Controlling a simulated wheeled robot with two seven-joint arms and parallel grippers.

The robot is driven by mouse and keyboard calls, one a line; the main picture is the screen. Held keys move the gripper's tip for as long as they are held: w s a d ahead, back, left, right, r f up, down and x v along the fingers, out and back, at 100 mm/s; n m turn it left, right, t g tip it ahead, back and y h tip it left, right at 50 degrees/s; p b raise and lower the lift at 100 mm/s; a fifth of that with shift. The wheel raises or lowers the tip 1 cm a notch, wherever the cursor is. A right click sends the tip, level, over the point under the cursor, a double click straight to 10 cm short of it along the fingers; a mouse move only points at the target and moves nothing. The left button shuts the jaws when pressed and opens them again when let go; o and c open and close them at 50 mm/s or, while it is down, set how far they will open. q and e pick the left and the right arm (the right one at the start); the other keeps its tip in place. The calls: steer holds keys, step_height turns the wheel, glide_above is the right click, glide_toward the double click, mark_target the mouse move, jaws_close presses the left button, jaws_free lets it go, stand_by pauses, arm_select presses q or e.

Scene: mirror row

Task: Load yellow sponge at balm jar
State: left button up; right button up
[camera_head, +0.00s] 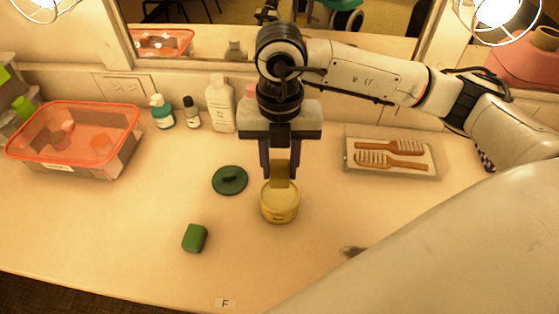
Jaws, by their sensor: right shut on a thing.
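My right gripper (280,177) points down in the middle of the counter and is shut on the yellow sponge (281,171). The sponge is upright between the two dark fingers. The balm jar (279,207), round and yellow, stands open directly below. The sponge's lower end overlaps the jar's mouth in the picture; I cannot tell whether it touches the contents. A dark green round lid (230,180) with a raised grip lies on the counter just left of the jar. My left gripper is not in view.
A green block (194,238) lies front left. A clear red-rimmed bin (119,160) stands at left. Several bottles, including a white one (220,104), line the back under the mirror. A tray (430,174) with two brushes (390,154) lies at right. The front middle counter is mostly clear.

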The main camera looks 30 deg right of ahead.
steer(key=shift+m, duration=0.6)
steer(key=shift+f, duration=0.25)
steer(key=b, duration=0.4)
glide_above(280, 196)
step_height(280, 196, down, 5)
steer(key=shift+f, duration=0.25)
steer(key=shift+f, duration=0.15)
steer(key=shift+f+b, duration=0.4)
steer(key=shift+b, duration=0.1)
stand_by(1.3)
steer(key=shift+r, duration=0.1)
steer(key=shift+r+p, duration=2.35)
steer(key=shift+r, duration=1.15)
